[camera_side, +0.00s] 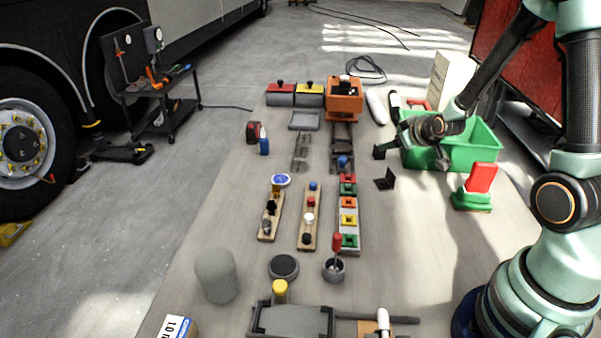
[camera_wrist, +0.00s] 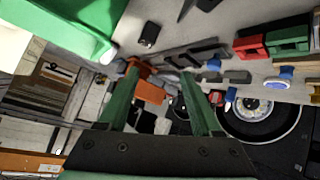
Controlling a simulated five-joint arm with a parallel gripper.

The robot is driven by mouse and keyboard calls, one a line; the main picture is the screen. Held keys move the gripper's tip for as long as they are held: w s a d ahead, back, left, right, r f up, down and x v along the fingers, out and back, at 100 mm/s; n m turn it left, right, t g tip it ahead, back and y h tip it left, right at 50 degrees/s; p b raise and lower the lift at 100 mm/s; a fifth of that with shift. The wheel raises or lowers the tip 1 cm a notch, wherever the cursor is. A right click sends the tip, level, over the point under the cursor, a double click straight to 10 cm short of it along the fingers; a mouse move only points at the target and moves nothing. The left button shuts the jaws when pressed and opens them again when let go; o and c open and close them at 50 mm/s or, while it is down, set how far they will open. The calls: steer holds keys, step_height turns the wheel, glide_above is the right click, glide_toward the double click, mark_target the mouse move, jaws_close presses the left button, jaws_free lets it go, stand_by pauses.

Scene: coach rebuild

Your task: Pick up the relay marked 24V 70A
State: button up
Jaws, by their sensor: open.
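A small black block (camera_wrist: 149,34) lies on the grey table beside the green bin (camera_wrist: 70,22) in the wrist view. It may be the relay, but no 24V 70A marking is readable. A dark block (camera_side: 380,152) shows left of the green bin (camera_side: 478,142) in the side view and may be the same one. My gripper (camera_wrist: 160,70) is open, with its two green fingers apart and nothing between them. The black block is beyond the fingertips, not between them. In the side view my wrist is over the bin's left end and the fingers are hard to make out.
A black bracket (camera_side: 386,181) stands on the table left of a red block on a green base (camera_side: 476,186). An orange machine (camera_side: 344,97) is at the back. Wooden strips with coloured pegs (camera_side: 308,222) fill the middle.

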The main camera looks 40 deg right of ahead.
steer(key=shift+h, duration=0.5)
steer(key=shift+s+d+f+x, duration=0.2)
steer(key=shift+s+d+x, duration=0.1)
steer(key=shift+x, duration=2.1)
steer(key=shift+s+d+f+x, duration=0.2)
steer(key=shift+s+d+x, duration=0.15)
steer(key=shift+x, duration=2)
steer(key=shift+s+d+f+x, duration=0.2)
steer(key=shift+s+x, duration=0.1)
steer(key=shift+x, duration=2.1)
jaws_close()
